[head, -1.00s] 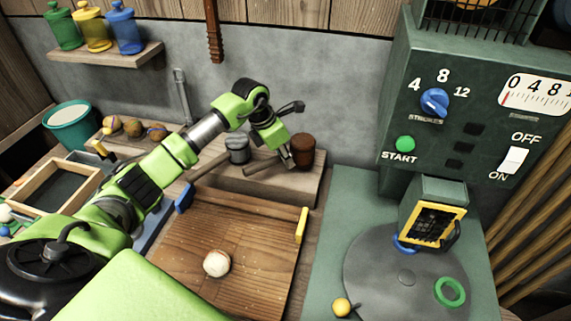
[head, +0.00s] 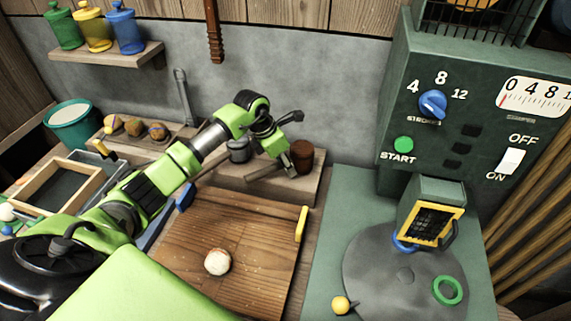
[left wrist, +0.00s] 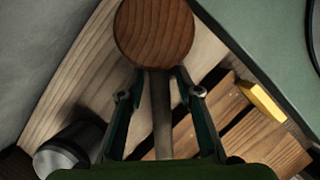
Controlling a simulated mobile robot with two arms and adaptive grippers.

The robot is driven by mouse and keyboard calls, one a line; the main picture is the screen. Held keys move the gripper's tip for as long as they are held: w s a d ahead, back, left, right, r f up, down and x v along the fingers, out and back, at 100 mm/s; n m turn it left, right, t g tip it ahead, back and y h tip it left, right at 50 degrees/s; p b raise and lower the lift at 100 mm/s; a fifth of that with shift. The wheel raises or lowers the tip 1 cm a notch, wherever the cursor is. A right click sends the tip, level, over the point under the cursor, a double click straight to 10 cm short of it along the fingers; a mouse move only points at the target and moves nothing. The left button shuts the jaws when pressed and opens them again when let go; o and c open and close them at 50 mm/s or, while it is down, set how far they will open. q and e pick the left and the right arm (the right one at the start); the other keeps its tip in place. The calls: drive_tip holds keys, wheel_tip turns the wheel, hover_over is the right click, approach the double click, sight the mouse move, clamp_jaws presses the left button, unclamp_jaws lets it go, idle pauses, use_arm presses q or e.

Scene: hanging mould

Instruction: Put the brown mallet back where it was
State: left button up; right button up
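The brown mallet has a dark reddish cylindrical head (head: 303,156) and a wooden handle. My left gripper (head: 289,166) is at the handle just left of the head. In the left wrist view the round head (left wrist: 153,32) lies beyond the fingertips and the handle (left wrist: 160,115) runs between the fingers, which close in on it near the tips. Whether the head touches the ledge is unclear. My right gripper is not in view.
A grey metal mallet (head: 239,150) stands left of the gripper on the ledge. A wooden board (head: 240,255) with a pale ball (head: 217,262) lies in front. The green machine (head: 400,110) stands to the right.

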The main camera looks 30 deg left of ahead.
sight(273, 166)
use_arm(q)
drive_tip(key=b+v, duration=0.1)
drive_tip(key=v, duration=1.1)
drive_tip(key=shift+a, duration=0.1)
